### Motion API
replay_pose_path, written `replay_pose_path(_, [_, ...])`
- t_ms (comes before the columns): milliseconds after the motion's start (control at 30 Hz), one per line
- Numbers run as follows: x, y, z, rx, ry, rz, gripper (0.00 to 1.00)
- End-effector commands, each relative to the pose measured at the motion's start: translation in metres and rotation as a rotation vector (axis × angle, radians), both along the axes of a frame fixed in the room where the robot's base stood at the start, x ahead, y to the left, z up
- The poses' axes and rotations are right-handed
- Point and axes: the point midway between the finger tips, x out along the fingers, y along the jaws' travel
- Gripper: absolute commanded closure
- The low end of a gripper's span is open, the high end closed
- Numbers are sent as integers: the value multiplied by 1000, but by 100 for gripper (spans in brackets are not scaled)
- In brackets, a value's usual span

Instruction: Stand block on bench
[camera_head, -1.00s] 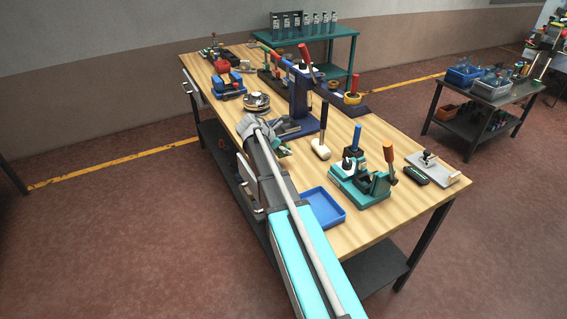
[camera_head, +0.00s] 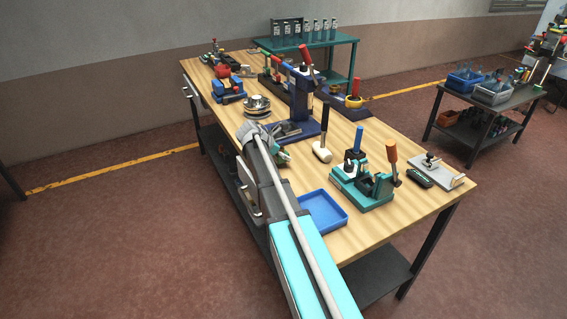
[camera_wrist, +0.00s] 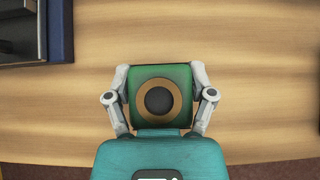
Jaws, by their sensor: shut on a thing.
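In the wrist view, a green block (camera_wrist: 120,84) sits between the two grey fingers of my gripper (camera_wrist: 159,97). Its face toward the camera has a tan ring around a dark round centre. The fingers are shut on its left and right sides. The wood bench top (camera_wrist: 260,90) lies beyond it; I cannot tell whether the block touches it. In the head view, my gripper (camera_head: 277,155) is mostly behind my arm, over the near left edge of the bench (camera_head: 395,232). Only a small green part shows there.
A blue tray (camera_head: 324,212), a teal fixture (camera_head: 362,187), a mallet (camera_head: 322,150) and a blue press (camera_head: 303,95) stand to the right of my gripper. Stacked round metal plates (camera_head: 257,106) lie behind it. Bare wood shows between the tray and the mallet.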

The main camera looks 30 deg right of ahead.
Motion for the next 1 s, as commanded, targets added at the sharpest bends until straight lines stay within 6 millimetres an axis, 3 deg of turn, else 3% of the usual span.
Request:
replay_pose_path(33, [-1,0,-9,-1,0,0,90])
replay_pose_path(233, [-1,0,-22,-1,1,-1,90])
replay_pose_path(833, [-1,-1,-28,-1,0,-1,90])
replay_pose_path(867, [-1,-1,-27,0,0,-1,24])
replay_pose_path(1000, [-1,-1,-26,0,0,-1,0])
